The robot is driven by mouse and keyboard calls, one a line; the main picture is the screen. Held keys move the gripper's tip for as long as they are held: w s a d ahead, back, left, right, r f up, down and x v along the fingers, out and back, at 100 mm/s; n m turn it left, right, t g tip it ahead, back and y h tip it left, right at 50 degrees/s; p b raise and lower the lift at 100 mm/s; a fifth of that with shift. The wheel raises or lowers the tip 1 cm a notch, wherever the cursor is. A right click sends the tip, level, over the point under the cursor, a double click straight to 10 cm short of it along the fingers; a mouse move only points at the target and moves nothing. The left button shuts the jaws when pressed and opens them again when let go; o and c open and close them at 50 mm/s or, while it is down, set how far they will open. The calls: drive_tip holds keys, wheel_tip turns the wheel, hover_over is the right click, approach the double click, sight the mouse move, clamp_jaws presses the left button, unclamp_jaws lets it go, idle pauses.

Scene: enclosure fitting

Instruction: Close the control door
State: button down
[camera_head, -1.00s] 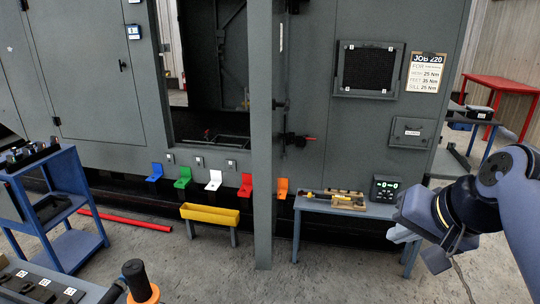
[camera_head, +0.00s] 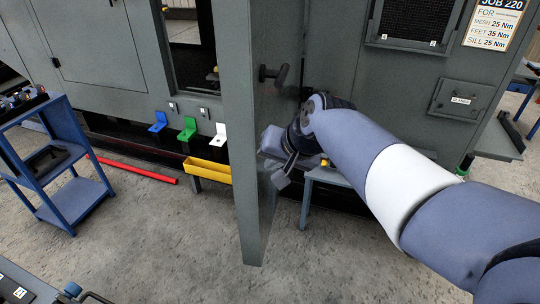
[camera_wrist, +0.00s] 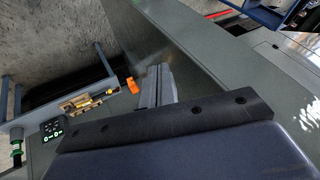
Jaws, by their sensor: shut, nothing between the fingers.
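The control door (camera_head: 257,130) is a tall grey panel, standing open and swung out toward me, seen nearly edge-on in the head view. A dark handle (camera_head: 272,75) is on its right face. My gripper (camera_head: 272,172) is low on the right side of the door, close to that face. In the wrist view my shut, empty fingers (camera_wrist: 154,80) point at the grey door panel (camera_wrist: 195,50). I cannot tell whether they touch it. The enclosure opening (camera_head: 190,50) shows left of the door; the door hides part of it.
A yellow trough (camera_head: 207,170) and coloured brackets, including a green one (camera_head: 187,130), sit left of the door. A small bench (camera_head: 325,177) stands behind my arm and shows with tools in the wrist view. A blue cart (camera_head: 55,165) is at left. The floor in front is clear.

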drive_tip(key=shift+a, duration=0.4)
